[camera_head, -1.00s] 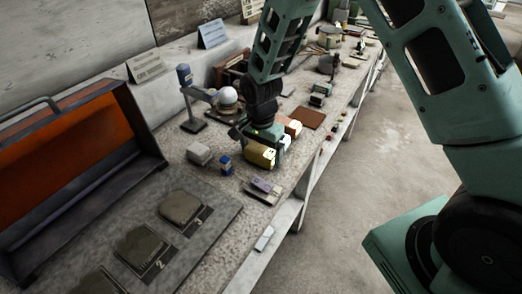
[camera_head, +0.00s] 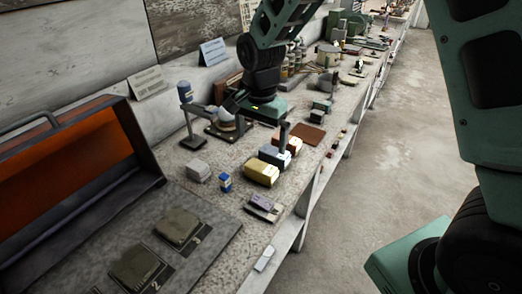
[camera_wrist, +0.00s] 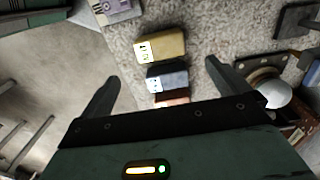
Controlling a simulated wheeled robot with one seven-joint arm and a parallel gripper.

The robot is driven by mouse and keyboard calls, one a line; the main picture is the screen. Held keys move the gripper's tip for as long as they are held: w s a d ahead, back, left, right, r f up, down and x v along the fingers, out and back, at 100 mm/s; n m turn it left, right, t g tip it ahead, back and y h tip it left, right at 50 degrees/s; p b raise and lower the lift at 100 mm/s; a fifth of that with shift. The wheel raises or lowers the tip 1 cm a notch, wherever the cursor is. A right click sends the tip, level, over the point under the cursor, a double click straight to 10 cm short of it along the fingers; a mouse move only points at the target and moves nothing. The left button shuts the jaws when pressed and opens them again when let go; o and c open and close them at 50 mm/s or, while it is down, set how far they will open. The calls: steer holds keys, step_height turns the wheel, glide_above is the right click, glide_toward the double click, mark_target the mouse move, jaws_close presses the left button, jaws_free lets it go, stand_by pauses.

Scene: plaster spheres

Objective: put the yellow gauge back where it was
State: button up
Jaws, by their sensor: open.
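The yellow gauge (camera_head: 261,173) stands on the bench at the near end of a short row, in front of a blue-grey block (camera_head: 273,155) and a reddish-brown block (camera_head: 293,143). My gripper (camera_head: 258,130) is open and empty, above and behind the yellow gauge, over the row. In the wrist view the yellow gauge (camera_wrist: 162,47) lies ahead of the open fingers, with a lit face at its left end. The blue-grey block (camera_wrist: 167,79) shows between the fingers. The reddish-brown block (camera_wrist: 172,98) is partly hidden by my gripper body.
A stand with a white sphere (camera_head: 225,117) is close left of my gripper. A grey box (camera_head: 198,171) and a small blue box (camera_head: 225,182) stand left of the gauge. A flat purple-grey item (camera_head: 263,207) lies in front, near the bench edge. A brown mat (camera_head: 308,135) lies behind.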

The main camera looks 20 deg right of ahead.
steer(key=s+a+r+n, duration=0.2)
steer(key=s+n, duration=0.4)
steer(key=s, duration=0.3)
steer(key=s+a+r+n, duration=0.2)
steer(key=s+n, duration=0.4)
steer(key=s, duration=0.3)
steer(key=s+a+r+n, duration=0.2)
steer(key=s+n, duration=0.4)
steer(key=s, duration=0.3)
steer(key=shift+n+y, duration=0.3)
